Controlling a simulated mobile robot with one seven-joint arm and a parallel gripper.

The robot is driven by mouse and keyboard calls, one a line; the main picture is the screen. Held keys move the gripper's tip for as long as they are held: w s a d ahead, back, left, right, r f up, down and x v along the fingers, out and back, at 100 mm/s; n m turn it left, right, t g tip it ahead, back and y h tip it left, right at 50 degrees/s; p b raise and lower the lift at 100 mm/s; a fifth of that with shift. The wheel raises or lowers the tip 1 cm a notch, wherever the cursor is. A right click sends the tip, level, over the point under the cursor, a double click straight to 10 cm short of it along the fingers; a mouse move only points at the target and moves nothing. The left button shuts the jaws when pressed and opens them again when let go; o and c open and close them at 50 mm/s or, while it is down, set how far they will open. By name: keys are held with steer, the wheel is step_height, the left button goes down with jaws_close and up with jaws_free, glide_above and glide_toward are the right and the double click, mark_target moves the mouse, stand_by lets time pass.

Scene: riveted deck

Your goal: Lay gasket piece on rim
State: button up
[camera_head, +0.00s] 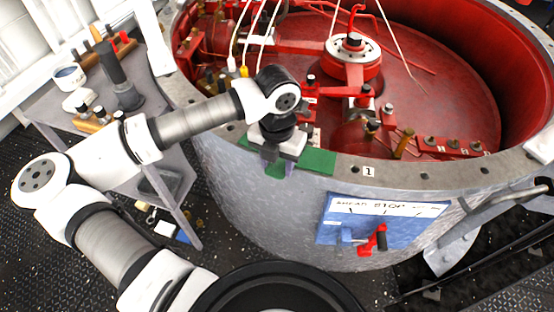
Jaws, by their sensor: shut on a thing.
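The rim (400,174) is the grey flat flange with bolt holes around the top of a large round vessel with a red inside. A green gasket piece (316,162) lies at the near rim, left of the "1" mark. It appears to lie along the rim, though I cannot tell whether it rests fully on it. My gripper (271,160) points down at the left part of the green piece and is shut on it. The gripper body hides part of the piece, and the finger contact is small in view.
A grey side table (62,112) with tools, a cup (69,77) and blocks stands at the left. Red fittings, cables and a round hub (352,48) fill the vessel. A blue panel (378,222) with a red handle is on the outer wall. A rail runs at right.

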mark_target(277, 168)
steer(key=shift+f+b, duration=0.2)
steer(key=shift+b, duration=0.15)
steer(key=o, duration=1)
steer(key=shift+r, duration=0.1)
steer(key=shift+r, duration=0.1)
steer(key=shift+r+p, duration=0.2)
steer(key=shift+p, duration=0.3)
step_height(277, 168, up, 12)
steer(key=b, duration=0.2)
steer(key=shift+f, duration=0.15)
